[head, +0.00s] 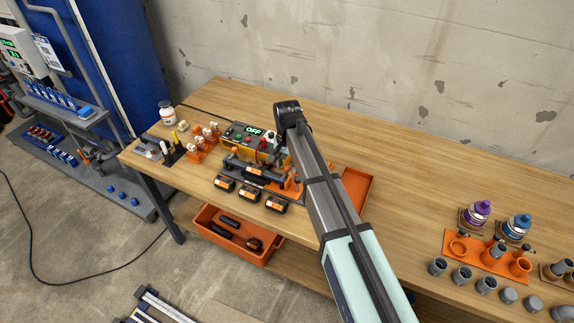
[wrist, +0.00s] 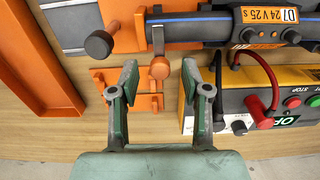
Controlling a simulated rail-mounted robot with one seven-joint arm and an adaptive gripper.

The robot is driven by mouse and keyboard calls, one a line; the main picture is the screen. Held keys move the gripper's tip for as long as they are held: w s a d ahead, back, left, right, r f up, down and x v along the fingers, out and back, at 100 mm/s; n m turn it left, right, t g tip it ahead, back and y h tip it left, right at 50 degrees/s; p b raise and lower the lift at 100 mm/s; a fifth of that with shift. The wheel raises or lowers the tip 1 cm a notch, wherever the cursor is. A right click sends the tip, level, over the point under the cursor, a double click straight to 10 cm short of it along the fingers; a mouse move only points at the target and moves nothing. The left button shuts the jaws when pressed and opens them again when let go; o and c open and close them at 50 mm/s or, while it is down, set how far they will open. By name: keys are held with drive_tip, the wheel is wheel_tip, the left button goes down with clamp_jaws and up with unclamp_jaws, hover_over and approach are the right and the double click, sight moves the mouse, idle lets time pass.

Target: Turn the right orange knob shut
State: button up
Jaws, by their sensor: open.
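In the wrist view, a round orange-brown knob (wrist: 160,68) on a short grey stem sits at the clamp beside the dark pipe (wrist: 200,27). My gripper (wrist: 160,77) is open, with one finger on each side of this knob and a visible gap to both; I cannot tell how deep the fingers reach. In the head view my arm covers the gripper and part of the clamp fixture; an orange part of the fixture (head: 296,186) shows beside the arm.
A yellow-and-grey power box (wrist: 228,105) with red and black leads stands right of my gripper in the wrist view. An orange tray (wrist: 30,65) lies at the left. Several black battery packs (head: 249,196) line the bench front. The back of the bench is clear.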

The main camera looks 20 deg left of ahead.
sight(287, 167)
wheel_tip(287, 167, up, 12)
drive_tip(key=shift+f, duration=0.15)
idle(0.3)
